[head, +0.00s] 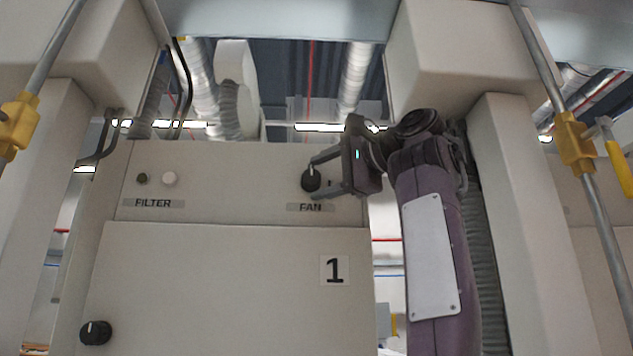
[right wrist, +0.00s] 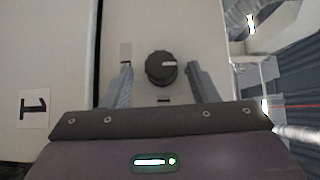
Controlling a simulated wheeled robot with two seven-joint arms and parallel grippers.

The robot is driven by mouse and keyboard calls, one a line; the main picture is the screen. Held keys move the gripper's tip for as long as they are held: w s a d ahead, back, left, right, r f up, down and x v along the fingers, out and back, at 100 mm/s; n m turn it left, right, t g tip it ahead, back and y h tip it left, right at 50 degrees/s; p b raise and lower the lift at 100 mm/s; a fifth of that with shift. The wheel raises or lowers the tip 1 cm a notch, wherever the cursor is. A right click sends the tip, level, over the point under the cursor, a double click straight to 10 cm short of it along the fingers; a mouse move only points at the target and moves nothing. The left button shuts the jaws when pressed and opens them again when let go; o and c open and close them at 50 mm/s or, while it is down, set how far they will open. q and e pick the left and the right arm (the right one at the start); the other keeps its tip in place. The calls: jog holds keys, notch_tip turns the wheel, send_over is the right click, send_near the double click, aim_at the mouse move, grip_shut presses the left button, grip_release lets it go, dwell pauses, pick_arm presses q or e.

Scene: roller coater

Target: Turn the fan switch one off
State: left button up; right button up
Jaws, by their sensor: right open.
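The fan switch (head: 311,180) is a round black knob above the FAN label (head: 310,207) on the beige cabinet marked 1. It also shows in the right wrist view (right wrist: 160,69), with a light pointer mark toward the right of that picture. My right gripper (head: 322,178) is open at the knob, one finger above and one below it in the head view. In the right wrist view the two fingers (right wrist: 160,80) stand on either side of the knob, with gaps showing between fingers and knob. My left gripper is not in view.
Left on the panel are a dark button (head: 142,179) and a pale button (head: 169,178) above the FILTER label (head: 153,203). Another black knob (head: 95,332) is at lower left. Beige posts (head: 522,200) with pipes and yellow fittings (head: 574,140) flank the cabinet.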

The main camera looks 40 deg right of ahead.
jog(key=b+v, duration=0.1)
jog(key=v, duration=0.5)
jog(key=shift+s, duration=0.1)
dwell(0.3)
